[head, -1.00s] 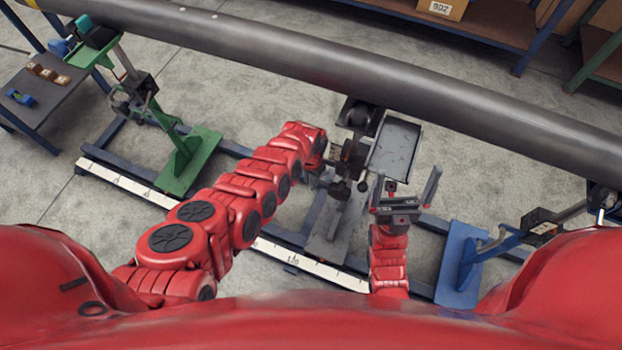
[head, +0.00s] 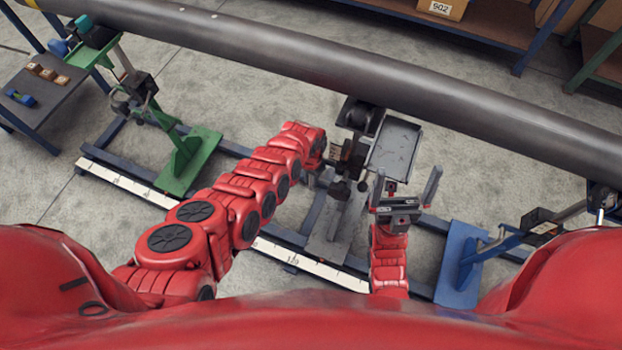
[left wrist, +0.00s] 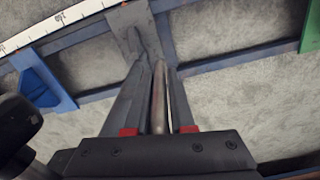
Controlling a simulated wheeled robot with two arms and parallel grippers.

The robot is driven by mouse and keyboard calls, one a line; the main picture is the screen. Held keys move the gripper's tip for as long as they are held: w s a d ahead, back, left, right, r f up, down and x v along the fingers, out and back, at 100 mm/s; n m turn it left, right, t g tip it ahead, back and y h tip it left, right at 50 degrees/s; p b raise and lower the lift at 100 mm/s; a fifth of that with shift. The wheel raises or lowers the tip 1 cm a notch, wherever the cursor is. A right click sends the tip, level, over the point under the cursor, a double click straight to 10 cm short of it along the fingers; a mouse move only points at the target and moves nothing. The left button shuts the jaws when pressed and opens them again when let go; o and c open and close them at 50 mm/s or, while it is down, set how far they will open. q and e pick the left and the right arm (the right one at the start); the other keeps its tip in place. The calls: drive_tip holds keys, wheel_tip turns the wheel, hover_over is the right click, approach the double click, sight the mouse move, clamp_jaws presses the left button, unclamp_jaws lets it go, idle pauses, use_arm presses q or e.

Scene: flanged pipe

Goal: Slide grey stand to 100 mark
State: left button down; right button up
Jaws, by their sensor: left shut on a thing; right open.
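The grey stand (head: 327,238) stands on the rail frame under the pipe, its flat base near a printed mark that looks like 120 on the white scale (head: 305,264). My left gripper (head: 341,168) reaches its upright from the left, partly hidden by dark clamp parts. In the left wrist view my left gripper (left wrist: 157,72) is shut around the stand's shiny post (left wrist: 159,105), with the stand's base (left wrist: 125,24) beyond. The scale (left wrist: 58,22) shows there too. My right gripper (head: 405,188) is open and empty, fingers up, just right of the stand and below a grey tray (head: 394,150).
A green stand (head: 190,160) is on the rails to the left, a blue stand (head: 460,262) to the right. The long grey pipe (head: 300,65) crosses overhead. Bare rail shows between the green and grey stands, partly covered by my left arm.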

use_arm(q)
drive_tip(key=w+a+b, duration=0.4)
drive_tip(key=a+b, duration=0.3)
drive_tip(key=a, duration=0.2)
drive_tip(key=w+a+b, duration=0.4)
drive_tip(key=a+b, duration=0.4)
drive_tip(key=a, duration=0.2)
drive_tip(key=w+a+b, duration=0.4)
drive_tip(key=a+b, duration=0.4)
drive_tip(key=a, duration=0.2)
drive_tip(key=shift+a, duration=0.2)
drive_tip(key=c, duration=0.8)
unclamp_jaws()
drive_tip(key=shift+d, duration=0.1)
